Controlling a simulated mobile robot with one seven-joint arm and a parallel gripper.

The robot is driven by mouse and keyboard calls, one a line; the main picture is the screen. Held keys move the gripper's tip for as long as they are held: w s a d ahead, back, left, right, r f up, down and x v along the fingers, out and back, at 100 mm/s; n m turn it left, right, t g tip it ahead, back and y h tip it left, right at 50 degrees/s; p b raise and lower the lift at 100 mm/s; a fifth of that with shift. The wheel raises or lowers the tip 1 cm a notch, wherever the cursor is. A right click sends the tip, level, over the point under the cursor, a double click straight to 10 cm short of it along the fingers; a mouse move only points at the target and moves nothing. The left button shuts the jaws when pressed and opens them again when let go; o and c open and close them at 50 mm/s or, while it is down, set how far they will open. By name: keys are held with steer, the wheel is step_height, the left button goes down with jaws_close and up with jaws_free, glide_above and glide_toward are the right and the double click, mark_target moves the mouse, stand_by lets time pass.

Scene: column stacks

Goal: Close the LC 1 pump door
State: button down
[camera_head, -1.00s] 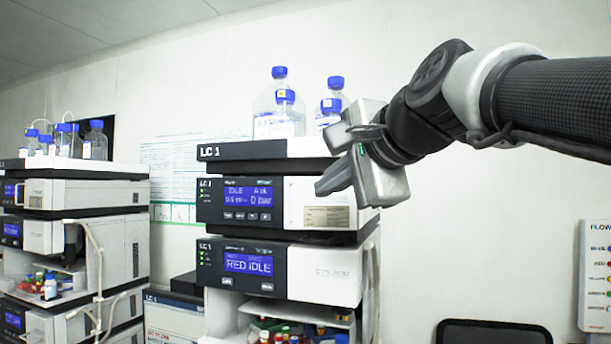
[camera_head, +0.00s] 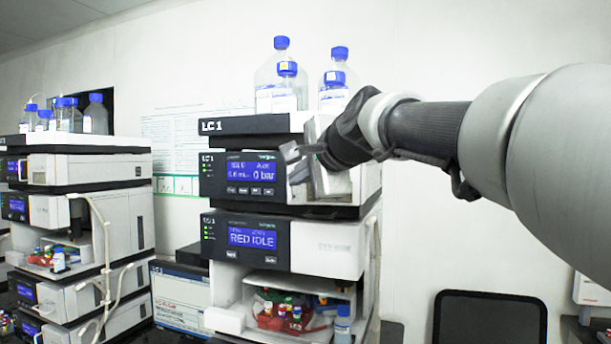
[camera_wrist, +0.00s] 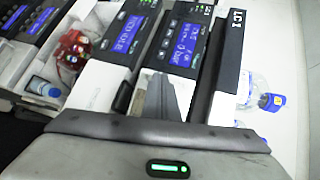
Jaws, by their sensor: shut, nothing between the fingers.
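The LC 1 pump (camera_head: 240,175) is the module with the blue display reading IDLE and 0 bar, below the bottle tray. Its pale door, right of the display, is mostly hidden behind my gripper (camera_head: 292,168) in the head view. My gripper is shut and empty, in front of that door area, and I cannot tell whether it touches. In the wrist view the pump display (camera_wrist: 180,38) is at upper middle, with my grey fingers (camera_wrist: 166,98) below it. No clear gap shows at the door, but its exact position is hidden.
The LC 1 bottle tray (camera_head: 255,125) carries blue-capped bottles (camera_head: 281,78) just above my gripper. The RED IDLE module (camera_head: 250,240) is below, over an open bay with vials (camera_head: 285,313). Another stack (camera_head: 120,215) stands left. A white tube (camera_head: 374,265) hangs at the right side.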

steer(key=w, duration=0.1)
steer(key=w+p, duration=0.1)
steer(key=shift+w+a, duration=0.35)
steer(key=shift+s, duration=0.1)
